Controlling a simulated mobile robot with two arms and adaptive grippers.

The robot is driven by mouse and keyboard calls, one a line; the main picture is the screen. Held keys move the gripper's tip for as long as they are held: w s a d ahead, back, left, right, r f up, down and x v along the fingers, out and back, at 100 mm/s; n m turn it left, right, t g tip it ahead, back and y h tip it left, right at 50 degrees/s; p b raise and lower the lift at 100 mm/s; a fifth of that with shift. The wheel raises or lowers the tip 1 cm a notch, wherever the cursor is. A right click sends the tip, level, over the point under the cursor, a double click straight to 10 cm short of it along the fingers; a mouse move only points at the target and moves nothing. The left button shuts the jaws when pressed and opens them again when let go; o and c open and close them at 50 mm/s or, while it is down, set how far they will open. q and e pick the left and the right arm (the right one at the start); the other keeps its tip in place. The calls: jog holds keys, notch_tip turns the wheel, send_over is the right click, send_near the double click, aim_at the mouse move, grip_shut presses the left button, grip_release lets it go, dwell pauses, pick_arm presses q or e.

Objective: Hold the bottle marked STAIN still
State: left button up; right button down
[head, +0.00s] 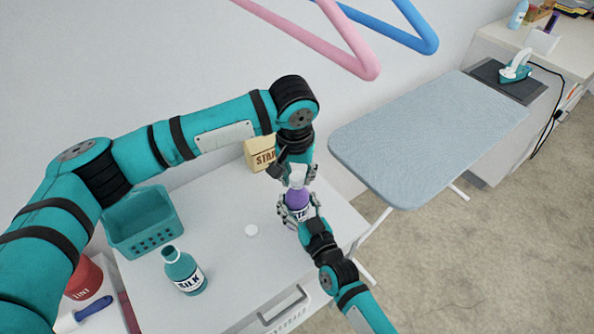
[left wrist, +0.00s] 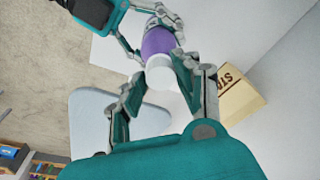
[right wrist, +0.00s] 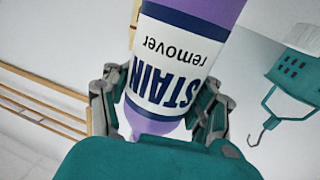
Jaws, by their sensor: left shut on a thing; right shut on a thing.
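The purple STAIN remover bottle (head: 297,198) with a white cap (head: 297,177) stands upright near the right part of the white table (head: 215,295). My left gripper (head: 292,172) comes from above and is shut on the cap, which shows between its fingers in the left wrist view (left wrist: 159,72). My right gripper (head: 297,213) is shut around the bottle's body from the front. In the right wrist view the bottle (right wrist: 178,70) fills the space between the fingers, its label upside down. Fingers hide parts of the bottle.
A teal bottle marked SILK (head: 183,271) stands uncapped, with a white disc (head: 251,230) lying nearby. A teal basket (head: 145,228) is at the left and a tan box (head: 258,155) behind. An ironing board (head: 420,135) is to the right. Pink and blue hangers (head: 345,50) hang above.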

pick_arm(q)
jog(key=m, duration=0.5)
jog(key=shift+m+h, duration=0.3)
jog(key=shift+h, duration=0.1)
jog(key=m+g, duration=0.1)
jog(key=m, duration=0.5)
jog(key=shift+w+a, duration=0.1)
jog(key=m, duration=0.3)
jog(key=m+g, duration=0.1)
jog(key=m, duration=0.2)
jog(key=shift+h, duration=0.3)
jog(key=m, duration=0.4)
jog(key=shift+w+g, duration=0.1)
jog(key=shift+g, duration=0.2)
jog(key=m, duration=0.3)
jog(key=m+y, duration=0.1)
jog(key=m, duration=0.2)
jog(key=shift+m+g, duration=0.3)
jog(key=m, duration=0.4)
jog(key=shift+w+y, duration=0.1)
jog(key=shift+y, duration=0.2)
jog(key=m, duration=0.4)
jog(key=shift+m+y, duration=0.3)
jog(key=m, duration=0.5)
jog(key=shift+f+y, duration=0.1)
jog(key=shift+y, duration=0.2)
